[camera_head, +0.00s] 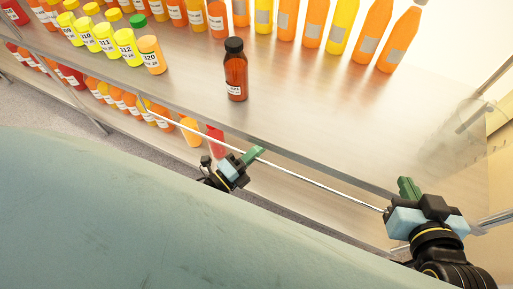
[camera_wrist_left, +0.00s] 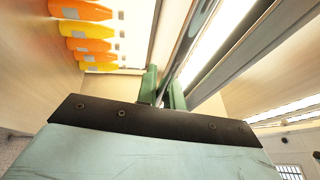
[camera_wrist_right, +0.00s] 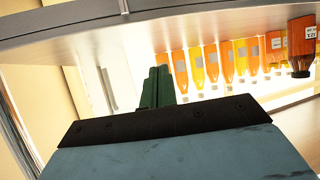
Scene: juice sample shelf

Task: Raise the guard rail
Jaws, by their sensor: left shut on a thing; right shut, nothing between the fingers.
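The guard rail (camera_head: 320,184) is a thin metal rod that slants along the front of the shelf, below the shelf's front edge in the picture. My left gripper (camera_head: 254,155) has its green fingers closed on the rail near its middle. In the left wrist view the rail (camera_wrist_left: 177,58) runs between the fingers (camera_wrist_left: 163,88). My right gripper (camera_head: 409,188) is shut and empty by the rail's right end. Its closed fingers (camera_wrist_right: 157,87) also show in the right wrist view. The rail's right end is partly hidden by my right gripper.
The metal shelf (camera_head: 310,105) holds a dark brown-red bottle (camera_head: 236,70) near its front, with a row of orange and yellow bottles (camera_head: 315,22) behind. Labelled bottles (camera_head: 104,40) stand at the left. More bottles (camera_head: 190,130) are on the lower level. The shelf's right part is bare.

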